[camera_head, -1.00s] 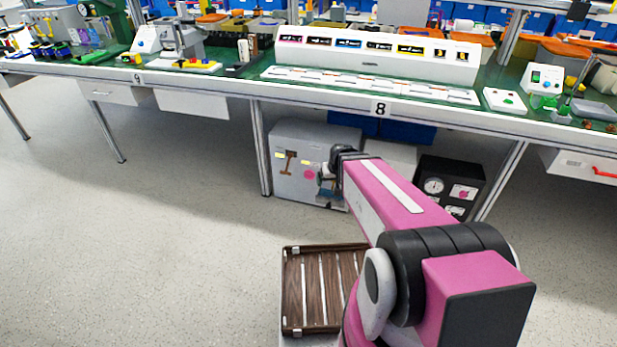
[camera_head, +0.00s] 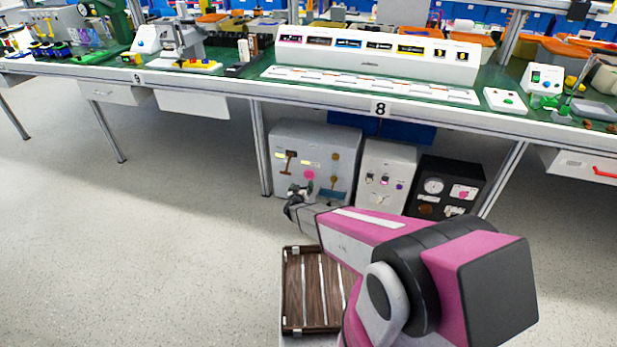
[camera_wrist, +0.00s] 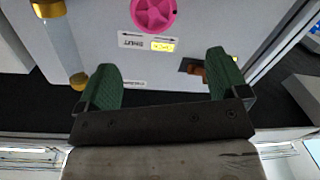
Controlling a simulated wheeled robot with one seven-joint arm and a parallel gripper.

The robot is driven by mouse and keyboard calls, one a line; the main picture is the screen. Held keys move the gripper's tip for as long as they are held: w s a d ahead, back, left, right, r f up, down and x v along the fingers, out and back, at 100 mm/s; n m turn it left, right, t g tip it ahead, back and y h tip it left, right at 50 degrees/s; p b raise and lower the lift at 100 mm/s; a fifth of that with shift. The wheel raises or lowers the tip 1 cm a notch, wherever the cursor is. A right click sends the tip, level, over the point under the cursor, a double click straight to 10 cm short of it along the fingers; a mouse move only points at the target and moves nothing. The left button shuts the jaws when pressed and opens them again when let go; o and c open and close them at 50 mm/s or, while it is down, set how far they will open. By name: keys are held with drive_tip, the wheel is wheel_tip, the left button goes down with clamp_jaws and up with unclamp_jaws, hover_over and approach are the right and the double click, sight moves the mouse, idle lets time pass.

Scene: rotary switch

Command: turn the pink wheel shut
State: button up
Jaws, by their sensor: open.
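The pink wheel (camera_head: 309,175) is on the front of a grey cabinet (camera_head: 345,150) under the bench in the head view. In the wrist view the pink wheel (camera_wrist: 154,14) is at the top edge, partly cut off, with a "SHUT" arrow label and a yellow label just below it. My gripper (camera_wrist: 163,82) is open, with its two green fingers spread wide and nothing between them. It is apart from the wheel, which lies beyond the fingertips in the picture. In the head view my gripper (camera_head: 302,191) is just in front of and below the wheel.
The cabinet also carries a brown T-shaped handle (camera_head: 289,160) and a clear tube with brass ends (camera_wrist: 65,45). A light grey box (camera_head: 385,175) and a black gauge box (camera_head: 447,187) stand to the right. The bench edge (camera_head: 380,109) is above; open floor lies left.

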sight(309, 175)
drive_tip(key=shift+h, duration=0.5)
drive_tip(key=x, duration=0.7)
drive_tip(key=f+x, duration=0.1)
drive_tip(key=x, duration=0.2)
drive_tip(key=shift+w+d, duration=0.15)
drive_tip(key=shift+d, duration=0.05)
drive_tip(key=shift+c, duration=0.2)
drive_tip(key=c, duration=0.9)
